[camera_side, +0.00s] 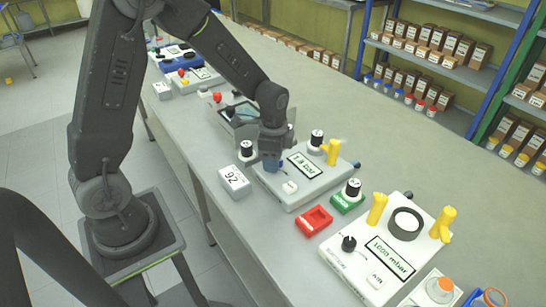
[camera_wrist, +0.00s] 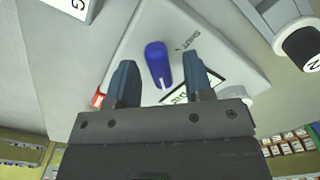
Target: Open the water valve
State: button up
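A blue handle (camera_wrist: 157,63), which looks like the water valve, stands on a white device between my two fingers in the wrist view. A white pointer line runs from its lower end, and partly hidden lettering is printed beside it. My gripper (camera_wrist: 158,78) is open, with one finger on each side of the handle and a visible gap to both. In the side view my gripper (camera_side: 271,163) is low over the left part of the white device (camera_side: 314,182), which has a display reading about 1.8 bar. The handle is mostly hidden there.
A box marked 92 (camera_side: 234,181) stands left of the device. A red holder (camera_side: 314,220) and a green block (camera_side: 347,201) lie in front of it. A 1000 mbar unit (camera_side: 362,268) with yellow parts is nearer. Other instruments stand behind on the bench.

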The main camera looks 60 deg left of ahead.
notch_tip(320, 180, up, 14)
dwell(0.6)
jog(key=shift+f, duration=0.1)
jog(key=s+d+r+n+t, duration=0.2)
jog(key=s+r+n, duration=0.1)
jog(key=s, duration=0.5)
jog(key=s+d+r+n+t, duration=0.2)
jog(key=s+d+n+t, duration=0.1)
jog(key=s+n, duration=0.3)
jog(key=s, duration=0.2)
jog(key=shift+s+r+t, duration=0.3)
jog(key=shift+s+r, duration=0.05)
jog(key=shift+r, duration=0.05)
